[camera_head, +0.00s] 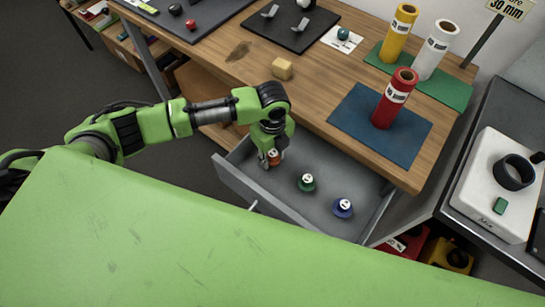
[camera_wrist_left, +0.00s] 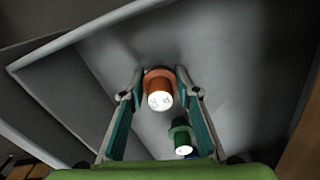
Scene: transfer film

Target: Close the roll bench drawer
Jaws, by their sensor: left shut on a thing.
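The grey bench drawer (camera_head: 235,183) stands pulled out from under the wooden bench top. It also shows in the wrist view (camera_wrist_left: 235,75). My left gripper (camera_head: 271,159) reaches down into the drawer near its left end. In the wrist view its fingers (camera_wrist_left: 158,84) are on both sides of an orange-brown capped piece (camera_wrist_left: 159,90), and it is shut on that piece. A green piece (camera_head: 307,182) and a blue piece (camera_head: 343,208) with white tops stand to the right on the drawer floor. My right gripper is out of view.
Above the drawer, the bench top (camera_head: 330,95) holds a red roll (camera_head: 393,100) on a blue mat (camera_head: 350,125), plus yellow and white rolls on a green mat. A yellow block (camera_head: 282,69) lies nearby. A dark side counter (camera_head: 480,150) stands right.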

